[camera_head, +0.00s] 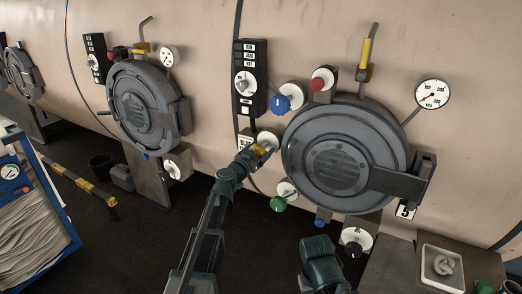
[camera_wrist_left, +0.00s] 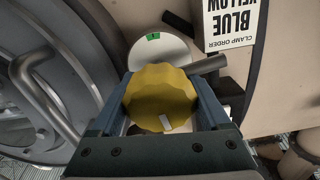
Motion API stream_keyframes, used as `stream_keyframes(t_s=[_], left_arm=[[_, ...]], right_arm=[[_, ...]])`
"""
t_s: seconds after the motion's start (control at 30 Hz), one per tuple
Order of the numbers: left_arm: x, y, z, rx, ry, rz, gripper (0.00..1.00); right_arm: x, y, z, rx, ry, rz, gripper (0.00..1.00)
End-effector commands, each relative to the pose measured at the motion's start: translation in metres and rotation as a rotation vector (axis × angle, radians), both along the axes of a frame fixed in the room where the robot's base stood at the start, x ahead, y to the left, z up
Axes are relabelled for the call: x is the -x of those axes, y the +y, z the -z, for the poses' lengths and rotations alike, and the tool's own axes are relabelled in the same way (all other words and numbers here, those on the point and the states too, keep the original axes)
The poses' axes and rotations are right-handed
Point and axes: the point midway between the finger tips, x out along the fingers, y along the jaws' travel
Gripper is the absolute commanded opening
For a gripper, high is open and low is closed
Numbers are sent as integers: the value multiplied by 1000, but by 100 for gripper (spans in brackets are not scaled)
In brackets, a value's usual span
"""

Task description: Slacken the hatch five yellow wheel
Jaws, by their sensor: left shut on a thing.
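The yellow wheel (camera_head: 259,149) sits at the left edge of the round grey hatch (camera_head: 345,155) marked with a 5 plate (camera_head: 404,211). In the left wrist view the yellow wheel (camera_wrist_left: 161,98) is a scalloped knob with a white mark near its lower edge. My left gripper (camera_head: 250,158) reaches it from below. In the left wrist view its two fingers (camera_wrist_left: 163,105) are on either side of the wheel, shut on it. My right arm shows at the bottom, but its gripper fingers cannot be made out.
Around the hatch are a blue wheel (camera_head: 281,104), a red wheel (camera_head: 322,79), a green wheel (camera_head: 278,204) and a black wheel (camera_head: 354,249). A pressure gauge (camera_head: 432,94) stands at upper right. A clamp order label (camera_wrist_left: 230,22) hangs beside the yellow wheel. A tray (camera_head: 441,269) is at lower right.

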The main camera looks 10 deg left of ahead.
Motion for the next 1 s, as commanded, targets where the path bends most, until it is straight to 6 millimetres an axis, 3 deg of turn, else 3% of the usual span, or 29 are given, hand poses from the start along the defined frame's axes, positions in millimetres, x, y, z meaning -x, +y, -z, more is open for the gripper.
stream_keyframes(t_s=[0.33,0.9,0.93,1.0], left_arm=[[2,-1,1,-131,-41,3,24],[2,-1,1,-156,-49,3,24],[2,-1,1,-156,-49,3,83],[2,-1,1,-155,-49,2,96]], right_arm=[[0,0,1,0,0,0,50],[0,0,1,0,0,0,50],[0,0,1,0,0,0,50],[0,0,0,0,0,0,50]])
